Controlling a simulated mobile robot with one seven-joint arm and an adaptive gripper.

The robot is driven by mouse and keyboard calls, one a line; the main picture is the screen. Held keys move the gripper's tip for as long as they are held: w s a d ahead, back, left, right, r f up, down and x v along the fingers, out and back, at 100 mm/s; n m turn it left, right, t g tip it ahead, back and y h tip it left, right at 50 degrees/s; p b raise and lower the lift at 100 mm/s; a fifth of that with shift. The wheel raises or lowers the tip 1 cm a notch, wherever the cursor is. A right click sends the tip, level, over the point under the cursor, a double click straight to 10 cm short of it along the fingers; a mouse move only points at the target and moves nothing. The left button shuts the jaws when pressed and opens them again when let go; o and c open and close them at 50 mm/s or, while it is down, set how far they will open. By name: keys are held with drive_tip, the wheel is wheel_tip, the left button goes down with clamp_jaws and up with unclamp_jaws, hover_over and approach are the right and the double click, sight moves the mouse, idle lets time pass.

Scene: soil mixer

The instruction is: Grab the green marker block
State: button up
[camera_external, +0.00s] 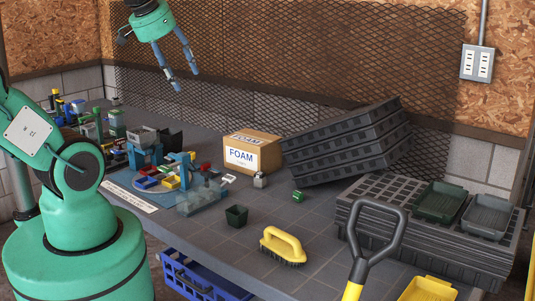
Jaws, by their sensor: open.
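A small green block (298,196), which looks like the marker block, lies on the grey workbench (320,235) right of the middle. It is in front of the foam box and left of the black trays. My gripper (185,80) is open and empty, high above the back of the bench. Its two fingers point down. It is to the left of the green block in the picture and well apart from it.
A FOAM box (240,155) and stacked black trays (345,140) stand behind the block. A dark pot (236,216) and a yellow brush (283,246) lie nearer the front. Small machines and parts (160,165) crowd the left. A shovel handle (374,240) rises at front right.

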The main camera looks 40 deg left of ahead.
sight(298, 196)
drive_tip(key=w+d+f, duration=0.1)
drive_tip(key=w+f, duration=0.2)
drive_tip(key=w, duration=0.5)
drive_tip(key=w+d+f+m+g, duration=0.1)
drive_tip(key=w+f, duration=0.3)
drive_tip(key=w, duration=0.4)
drive_tip(key=w+d+f, duration=0.1)
drive_tip(key=w+f, duration=0.2)
drive_tip(key=w, duration=0.5)
drive_tip(key=w+d+f, duration=0.1)
drive_tip(key=w+f, duration=0.4)
drive_tip(key=f, duration=0.3)
drive_tip(key=w+d+f+b, duration=0.1)
drive_tip(key=w+f, duration=0.5)
drive_tip(key=f, duration=0.3)
drive_tip(key=w+f+m+g, duration=0.1)
drive_tip(key=w+f, duration=0.4)
drive_tip(key=f, duration=0.3)
drive_tip(key=shift+w+d+f+h+b, duration=0.3)
drive_tip(key=shift+d+f+b, duration=0.05)
drive_tip(key=shift+d, duration=0.05)
drive_tip(key=shift+f, duration=0.1)
